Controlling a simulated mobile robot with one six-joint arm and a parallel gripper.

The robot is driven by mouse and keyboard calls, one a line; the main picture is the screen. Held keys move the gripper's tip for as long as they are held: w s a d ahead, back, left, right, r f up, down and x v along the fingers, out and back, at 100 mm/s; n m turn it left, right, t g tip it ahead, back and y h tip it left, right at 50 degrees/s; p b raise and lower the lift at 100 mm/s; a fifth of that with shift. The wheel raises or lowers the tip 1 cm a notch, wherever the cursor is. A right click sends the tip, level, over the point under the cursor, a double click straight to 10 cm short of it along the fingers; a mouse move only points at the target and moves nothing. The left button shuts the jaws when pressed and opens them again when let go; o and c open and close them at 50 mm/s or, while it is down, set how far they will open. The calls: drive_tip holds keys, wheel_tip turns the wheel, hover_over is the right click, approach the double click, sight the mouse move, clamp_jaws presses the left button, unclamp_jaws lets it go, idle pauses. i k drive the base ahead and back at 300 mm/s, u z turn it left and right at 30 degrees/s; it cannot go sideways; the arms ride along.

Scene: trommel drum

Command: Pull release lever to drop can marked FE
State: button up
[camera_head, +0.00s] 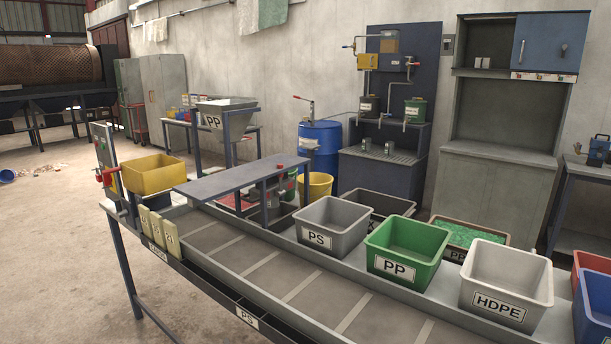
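No can with a readable FE mark shows in the camera_head view. I cannot tell for sure which part is the release lever. Another lever with a red tip (304,99) stands on top of the blue drum (320,146) at the back. Two small metal cans (378,147) stand on the dark bench; no marking on them is readable. My gripper is not in view.
The conveyor (262,264) runs from left to lower right. Labelled bins line its far side: PS (332,222), PP (404,250) and HDPE (507,280). A raised grey shelf (240,177) crosses above the belt. Open floor (45,250) lies at the left.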

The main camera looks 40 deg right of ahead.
sight(280, 192)
drive_tip(key=u, duration=0.3)
drive_tip(key=i, duration=1)
drive_tip(key=z, duration=0.45)
